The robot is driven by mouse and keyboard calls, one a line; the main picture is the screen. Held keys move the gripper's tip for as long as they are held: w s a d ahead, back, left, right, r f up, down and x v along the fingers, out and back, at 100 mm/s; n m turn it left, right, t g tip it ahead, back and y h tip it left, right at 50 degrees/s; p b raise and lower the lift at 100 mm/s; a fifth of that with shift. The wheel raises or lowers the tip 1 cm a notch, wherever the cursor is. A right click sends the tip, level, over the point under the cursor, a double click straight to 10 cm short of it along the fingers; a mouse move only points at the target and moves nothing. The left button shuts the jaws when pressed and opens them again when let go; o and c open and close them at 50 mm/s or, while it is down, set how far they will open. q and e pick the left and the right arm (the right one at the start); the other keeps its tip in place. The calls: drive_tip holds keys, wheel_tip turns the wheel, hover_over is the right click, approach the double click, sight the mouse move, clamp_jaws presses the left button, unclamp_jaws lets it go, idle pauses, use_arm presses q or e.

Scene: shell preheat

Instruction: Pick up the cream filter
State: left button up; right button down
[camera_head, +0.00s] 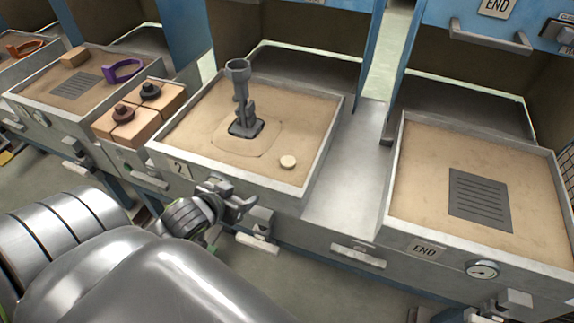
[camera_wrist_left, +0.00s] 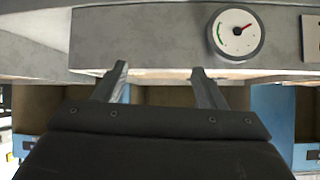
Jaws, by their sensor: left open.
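The cream filter (camera_head: 288,161) is a small, pale, round disc. It lies flat on the sandy bed near the front right of the middle tray (camera_head: 325,148), marked 2. My left gripper (camera_head: 238,203) is in front of that tray's front wall, outside it and to the lower left of the filter, not touching it. In the left wrist view my left gripper (camera_wrist_left: 160,72) has its two fingers apart with nothing between them. The filter does not show in the left wrist view. My right gripper is not in view.
A grey upright fixture (camera_head: 240,100) stands in the middle tray behind the filter. Wooden blocks (camera_head: 122,130) with dark knobs sit at left. The END tray (camera_head: 545,205) is at right, with a grate (camera_head: 480,200). A gauge (camera_wrist_left: 236,35) shows close to my left fingers.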

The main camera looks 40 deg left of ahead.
use_arm(q)
wheel_tip(320, 180, up, 6)
drive_tip(key=d+t+h, duration=0.1)
drive_tip(key=d+t, duration=0.1)
drive_tip(key=b, duration=0.2)
approach(286, 162)
drive_tip(key=w, duration=0.1)
drive_tip(key=w+f, duration=0.1)
drive_tip(key=shift+w+a+m, duration=0.15)
drive_tip(key=shift+w+m, duration=0.15)
drive_tip(key=shift+w, duration=0.1)
drive_tip(key=x, duration=0.2)
drive_tip(key=b+x, duration=0.1)
drive_tip(key=x, duration=0.1)
drive_tip(key=shift+w+f, duration=0.2)
drive_tip(key=shift+f, duration=0.2)
drive_tip(key=shift+w+f, duration=0.15)
drive_tip(key=shift+w, duration=0.15)
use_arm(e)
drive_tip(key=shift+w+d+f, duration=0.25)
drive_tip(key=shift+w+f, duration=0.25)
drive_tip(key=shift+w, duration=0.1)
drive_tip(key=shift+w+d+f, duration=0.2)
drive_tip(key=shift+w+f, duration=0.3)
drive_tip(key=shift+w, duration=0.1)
use_arm(q)
drive_tip(key=shift+c, duration=1.1)
drive_tip(key=c, duration=0.8)
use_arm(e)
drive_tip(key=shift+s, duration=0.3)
